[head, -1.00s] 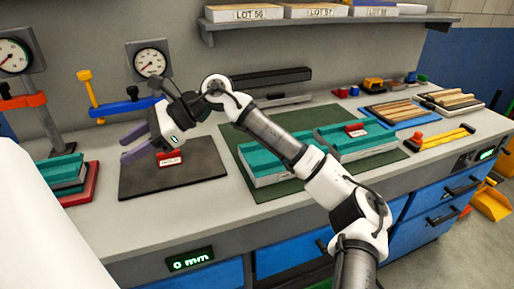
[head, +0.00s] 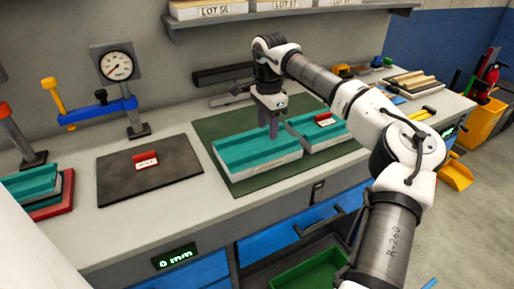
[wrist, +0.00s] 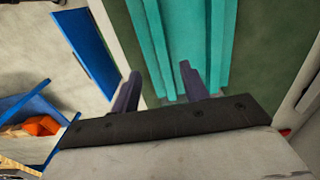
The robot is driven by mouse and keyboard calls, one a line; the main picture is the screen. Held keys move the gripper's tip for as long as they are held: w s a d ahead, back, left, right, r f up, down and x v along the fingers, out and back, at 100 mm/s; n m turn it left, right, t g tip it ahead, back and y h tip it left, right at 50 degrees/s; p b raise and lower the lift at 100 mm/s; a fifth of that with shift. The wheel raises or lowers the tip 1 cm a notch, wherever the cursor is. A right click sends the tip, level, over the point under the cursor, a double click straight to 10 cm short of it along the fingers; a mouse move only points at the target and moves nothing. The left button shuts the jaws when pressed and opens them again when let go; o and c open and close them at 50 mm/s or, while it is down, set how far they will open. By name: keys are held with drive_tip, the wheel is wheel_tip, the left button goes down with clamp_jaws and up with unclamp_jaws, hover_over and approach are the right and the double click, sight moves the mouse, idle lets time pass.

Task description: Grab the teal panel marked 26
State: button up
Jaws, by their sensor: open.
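A teal-topped panel with pale sides (head: 240,152) lies on the dark green mat (head: 205,125). A second teal panel (head: 328,138) lies to its right, with a red tag on top. No number 26 is readable on either. My gripper (head: 270,132) points down at the right end of the first panel, close above it; contact cannot be told. In the wrist view, the two purple fingers of my gripper (wrist: 160,88) are apart, with a ribbed teal panel (wrist: 190,35) beyond and between them.
A dark mat (head: 115,182) with a red tag lies left. A teal stack (head: 35,182) sits on a red tray (head: 60,207) at far left. An open drawer holds a green tray (head: 310,272) below.

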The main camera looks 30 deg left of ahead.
sight(264, 149)
drive_tip(key=shift+s+a+f+p, duration=0.2)
drive_tip(key=shift+f+p, duration=0.35)
drive_tip(key=shift+f, duration=1.1)
drive_tip(key=shift+s+a+f+p, duration=0.15)
drive_tip(key=shift+f+p, duration=0.4)
drive_tip(key=shift+f, duration=1.1)
drive_tip(key=shift+w, duration=0.1)
clamp_jaws()
